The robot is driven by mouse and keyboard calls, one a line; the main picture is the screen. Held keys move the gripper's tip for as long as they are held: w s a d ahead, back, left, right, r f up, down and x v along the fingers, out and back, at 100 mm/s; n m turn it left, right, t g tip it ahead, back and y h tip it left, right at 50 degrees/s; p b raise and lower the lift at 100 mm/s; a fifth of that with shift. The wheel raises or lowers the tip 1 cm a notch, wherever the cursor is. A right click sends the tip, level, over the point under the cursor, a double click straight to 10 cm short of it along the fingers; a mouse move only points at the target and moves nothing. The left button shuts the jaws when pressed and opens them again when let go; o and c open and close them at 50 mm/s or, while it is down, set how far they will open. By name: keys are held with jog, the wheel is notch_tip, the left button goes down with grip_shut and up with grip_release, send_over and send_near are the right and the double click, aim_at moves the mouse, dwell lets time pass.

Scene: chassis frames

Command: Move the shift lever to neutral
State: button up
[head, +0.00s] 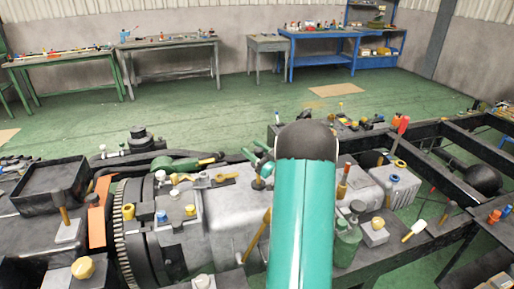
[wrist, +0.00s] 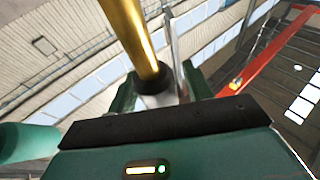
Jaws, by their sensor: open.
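In the wrist view a thick gold rod (wrist: 135,40) with a black collar comes down from the top edge between the green fingers of my gripper (wrist: 160,88). My gripper is open; I cannot tell whether a finger touches the rod. In the head view a tilted gold lever (head: 257,236) stands on the grey gearbox housing (head: 225,235), just left of my teal arm. I cannot tell whether it is the rod in the wrist view. My arm hides part of the housing, and I cannot make out my gripper clearly in the head view.
The black chassis frame (head: 455,165) runs to the right, with a red-handled lever (head: 402,127) and an orange-topped lever (head: 343,178) nearby. A toothed flywheel (head: 125,225) and an orange block (head: 98,215) are left.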

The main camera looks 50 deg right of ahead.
jog(key=s+a+r, duration=0.9)
jog(key=s+r, duration=0.1)
jog(key=r, duration=0.1)
jog(key=shift+s+r, duration=0.25)
jog(key=shift+s, duration=0.15)
